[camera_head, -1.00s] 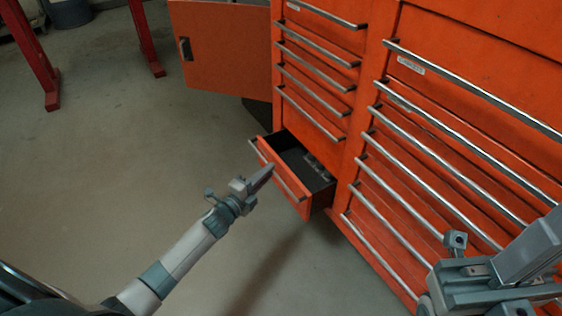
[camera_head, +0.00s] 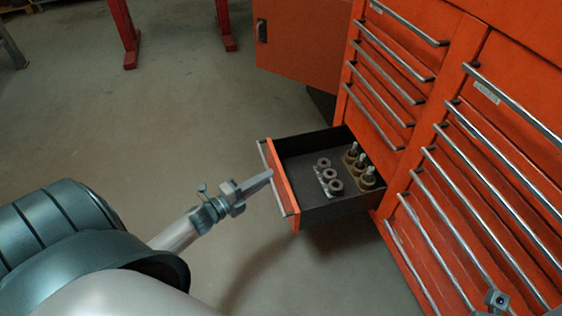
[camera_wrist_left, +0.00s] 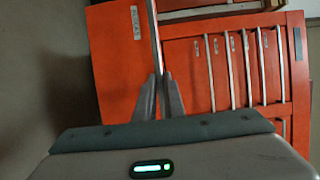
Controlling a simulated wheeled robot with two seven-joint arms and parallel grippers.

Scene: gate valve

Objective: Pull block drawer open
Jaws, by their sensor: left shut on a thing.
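The block drawer (camera_head: 343,212) is the low drawer of the orange cabinet's left column, and it stands well out from the cabinet. Its dark tray holds metal ring parts (camera_head: 329,177) and upright pegs on blocks (camera_head: 359,165). My left gripper (camera_head: 268,175) is at the drawer's front, shut on the metal bar handle (camera_head: 277,180). In the left wrist view the two fingers (camera_wrist_left: 159,90) close around the handle bar (camera_wrist_left: 153,40), with the orange drawer front beside it. My right gripper shows only as a small part (camera_head: 496,300) at the bottom right edge; its fingers are out of frame.
Shut drawers with long bar handles (camera_head: 470,165) rise to the right and above. An orange cabinet door (camera_head: 300,45) stands open at the back. Red posts (camera_head: 124,30) stand on the far floor. The floor (camera_head: 150,120) left of the drawer is clear.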

